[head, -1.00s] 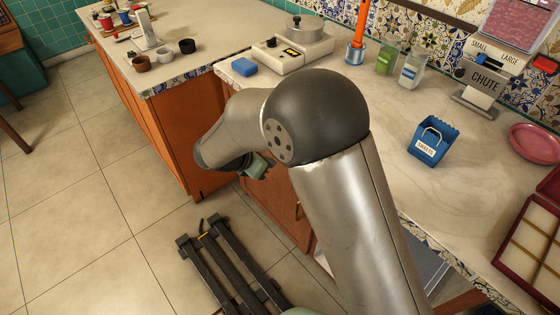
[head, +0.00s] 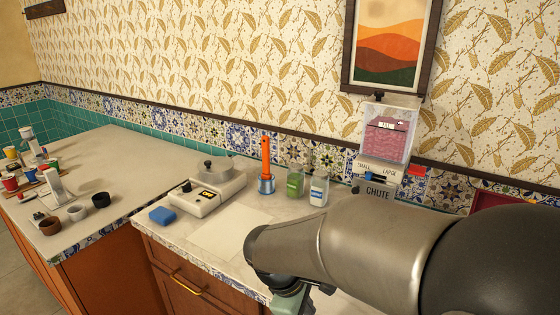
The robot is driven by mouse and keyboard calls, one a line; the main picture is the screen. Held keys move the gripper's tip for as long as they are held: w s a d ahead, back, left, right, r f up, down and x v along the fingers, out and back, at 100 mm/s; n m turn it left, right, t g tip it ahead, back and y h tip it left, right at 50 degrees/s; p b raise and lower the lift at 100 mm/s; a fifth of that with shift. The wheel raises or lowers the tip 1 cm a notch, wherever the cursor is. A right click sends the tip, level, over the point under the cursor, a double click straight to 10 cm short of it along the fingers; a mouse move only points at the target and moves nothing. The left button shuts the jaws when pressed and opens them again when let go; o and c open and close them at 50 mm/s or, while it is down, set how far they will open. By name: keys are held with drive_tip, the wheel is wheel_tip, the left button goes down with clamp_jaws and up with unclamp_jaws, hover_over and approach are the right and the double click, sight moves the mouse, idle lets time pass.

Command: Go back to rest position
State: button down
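My arm reaches in from the right edge of the head view, and its wrist end hangs over the front edge of the marble counter (head: 208,250). My gripper (head: 290,303) points down at the bottom of the picture. Only a greenish and dark part of it shows; its fingertips are cut off by the frame, so I cannot tell if it is open or holds anything. The arm hides the right part of the counter.
On the counter stand a blue sponge (head: 162,215), a white appliance with knob (head: 194,202), an orange-handled tool in a holder (head: 266,170), a green jar (head: 295,182), a clear jar (head: 319,188) and a chute dispenser (head: 388,140). Cups crowd the left counter (head: 110,160).

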drive_tip(key=s+d+r+m+y+p, duration=0.1)
drive_tip(key=s+d+r+m+y, duration=0.1)
drive_tip(key=s+d+m, duration=0.2)
drive_tip(key=s+d+r+m+y+p, duration=0.1)
drive_tip(key=s+d+m, duration=0.3)
drive_tip(key=s+m, duration=0.4)
drive_tip(key=shift+d+r+m+g+y, duration=0.25)
drive_tip(key=shift+r+m+g+y, duration=0.2)
drive_tip(key=shift+y, duration=0.35)
